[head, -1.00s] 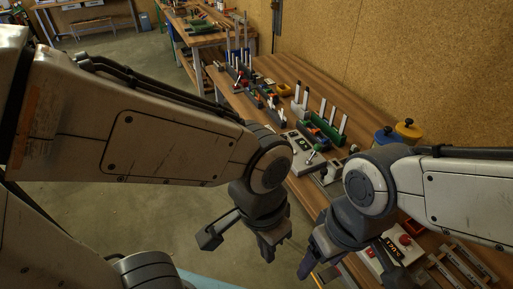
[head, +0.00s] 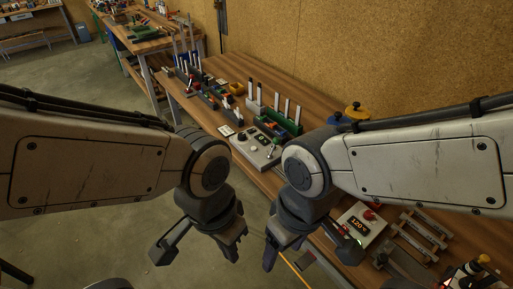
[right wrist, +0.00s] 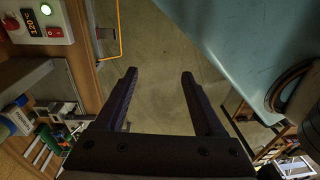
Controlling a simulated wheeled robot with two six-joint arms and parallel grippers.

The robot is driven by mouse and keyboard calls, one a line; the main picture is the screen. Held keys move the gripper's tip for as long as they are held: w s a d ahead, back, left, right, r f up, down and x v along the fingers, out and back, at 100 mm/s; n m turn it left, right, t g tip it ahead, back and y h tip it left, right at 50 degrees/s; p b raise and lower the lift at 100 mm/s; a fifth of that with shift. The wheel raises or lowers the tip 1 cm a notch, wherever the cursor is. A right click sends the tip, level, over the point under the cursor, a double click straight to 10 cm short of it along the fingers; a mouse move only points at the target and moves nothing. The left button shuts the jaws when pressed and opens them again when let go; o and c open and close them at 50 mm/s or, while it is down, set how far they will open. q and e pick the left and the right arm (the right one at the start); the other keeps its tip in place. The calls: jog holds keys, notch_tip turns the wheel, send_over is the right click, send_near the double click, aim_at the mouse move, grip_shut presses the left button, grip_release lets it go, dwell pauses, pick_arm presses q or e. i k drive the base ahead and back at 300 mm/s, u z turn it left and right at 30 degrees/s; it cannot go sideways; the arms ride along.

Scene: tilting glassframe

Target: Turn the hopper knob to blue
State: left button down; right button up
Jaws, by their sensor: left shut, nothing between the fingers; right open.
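I cannot make out a knob that is clearly the hopper's. A blue lidded pot (head: 338,120) and a yellow-topped one (head: 356,110) stand at the back of the bench, partly hidden behind my right arm. A grey control box (head: 256,147) with a small display and a lever stands left of my right wrist. My left gripper (head: 232,252) is shut and empty, over the floor in front of the bench. My right gripper (head: 276,250) is open and empty beside it, near the bench's front edge; its spread fingers show in the right wrist view (right wrist: 158,78).
A white box (head: 350,232) with a lit "120" display, red button and green light sits right of my right gripper; it also shows in the right wrist view (right wrist: 48,32). Metal rails (head: 420,236) lie beyond it. Racks (head: 284,124) with upright bars crowd the wooden bench (head: 312,104).

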aim_at(242, 136)
jog(key=u, duration=2.2)
jog(key=i, duration=1.2)
jog(key=z, duration=2.2)
